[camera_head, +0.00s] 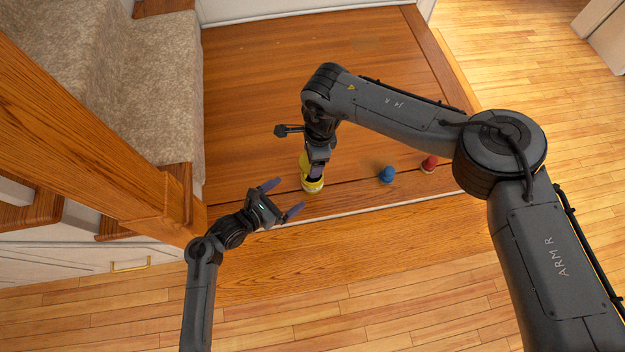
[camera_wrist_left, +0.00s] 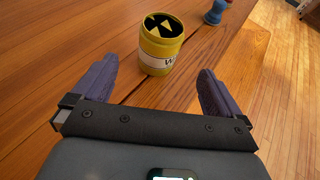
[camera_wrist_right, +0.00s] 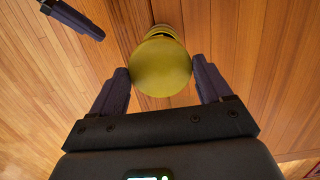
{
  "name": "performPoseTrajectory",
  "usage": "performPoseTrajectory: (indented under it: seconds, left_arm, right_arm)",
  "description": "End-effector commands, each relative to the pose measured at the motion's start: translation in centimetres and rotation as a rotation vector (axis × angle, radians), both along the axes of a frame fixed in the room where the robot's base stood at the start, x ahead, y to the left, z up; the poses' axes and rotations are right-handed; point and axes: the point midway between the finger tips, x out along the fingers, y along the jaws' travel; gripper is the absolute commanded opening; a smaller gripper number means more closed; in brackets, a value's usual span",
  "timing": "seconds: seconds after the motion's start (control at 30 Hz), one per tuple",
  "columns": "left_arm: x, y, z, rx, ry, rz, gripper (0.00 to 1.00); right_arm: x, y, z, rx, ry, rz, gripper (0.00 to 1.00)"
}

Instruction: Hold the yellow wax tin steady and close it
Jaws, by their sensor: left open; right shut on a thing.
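The yellow wax tin (camera_head: 313,187) stands on the wooden landing near its front edge. In the left wrist view the tin (camera_wrist_left: 158,60) is upright with a pale label, and its top looks open and dark inside. My right gripper (camera_head: 315,172) is over the tin and shut on a round yellow lid (camera_wrist_right: 160,68). The lid covers most of the tin in the right wrist view; the gap between them is hard to judge. My left gripper (camera_head: 290,194) is open and empty, its fingers pointing at the tin from the left front, with the tin just beyond the fingertips.
A blue object (camera_head: 387,175) and a red object (camera_head: 429,163) stand right of the tin on the landing. A wooden newel post (camera_head: 165,205) and carpeted stairs (camera_head: 150,75) rise at the left. The landing behind the tin is clear.

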Motion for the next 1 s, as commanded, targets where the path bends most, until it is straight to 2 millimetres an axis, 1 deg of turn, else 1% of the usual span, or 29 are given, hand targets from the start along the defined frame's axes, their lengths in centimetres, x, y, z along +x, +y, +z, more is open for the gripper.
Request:
performPoseTrajectory:
  seconds: [0.17,0.27,0.7,0.9,1.0]
  left_arm:
    - [0.6,-0.7,-0.3,-0.001,0.0,-0.001,1.0]
    - [1.4,-1.4,-0.7,0.0,-0.001,-0.003,1.0]
    - [5.8,-6.1,-3.5,0.003,0.0,-0.001,1.0]
    - [7.1,-7.4,-4.2,0.001,0.0,0.0,1.0]
    - [7.4,-7.8,-4.4,0.001,-0.001,0.0,1.0]
  right_arm:
    - [0.0,0.0,0.0,0.0,0.0,-0.001,0.49]
    - [0.0,0.0,0.0,0.0,0.0,-0.001,0.49]
    - [0.0,0.0,0.0,0.0,0.0,-0.002,0.49]
    - [0.0,0.0,0.0,0.0,0.0,-0.002,0.49]
    - [0.0,0.0,0.0,0.0,0.0,-0.002,0.49]
